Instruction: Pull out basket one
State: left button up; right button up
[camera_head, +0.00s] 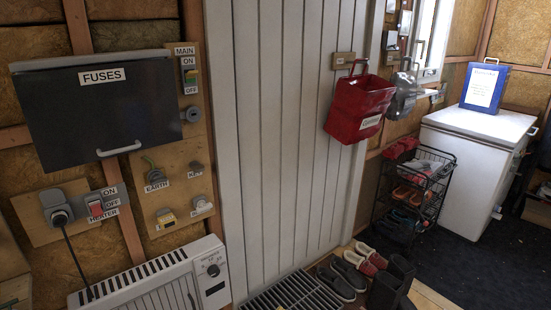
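A black wire rack of stacked baskets (448,178) stands on the floor right of the white plank door, beside a white chest. Its upper basket holds light and dark items, and shoes lie in the tiers below. Red shoes (401,147) rest at its top left. I cannot read any number on the baskets, so I cannot tell which is basket one. The baskets look stacked in line, with none clearly sticking out. Neither of my grippers shows in this view.
Shoes (364,262) and dark boots (391,284) stand on the floor before the rack. A red bag (358,105) hangs on the door (285,130). A heater (160,285) and floor grate (297,293) are nearer. The white chest (470,160) stands right; dark floor before it is open.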

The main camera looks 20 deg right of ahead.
aim_at(433, 216)
jog(key=i+l, duration=0.15)
jog(key=l, duration=0.5)
jog(key=i+l, duration=0.15)
jog(key=l, duration=0.45)
jog(key=i+l, duration=0.15)
jog(key=l, duration=0.5)
jog(key=i+l, duration=0.15)
jog(key=l, duration=0.5)
jog(key=i+l, duration=0.15)
jog(key=l, duration=0.5)
jog(key=i+l, duration=0.15)
jog(key=l, duration=0.5)
jog(key=i+l, duration=0.15)
jog(key=l, duration=0.45)
jog(key=i+l+u, duration=0.1)
jog(key=l, duration=0.55)
jog(key=i, duration=0.05)
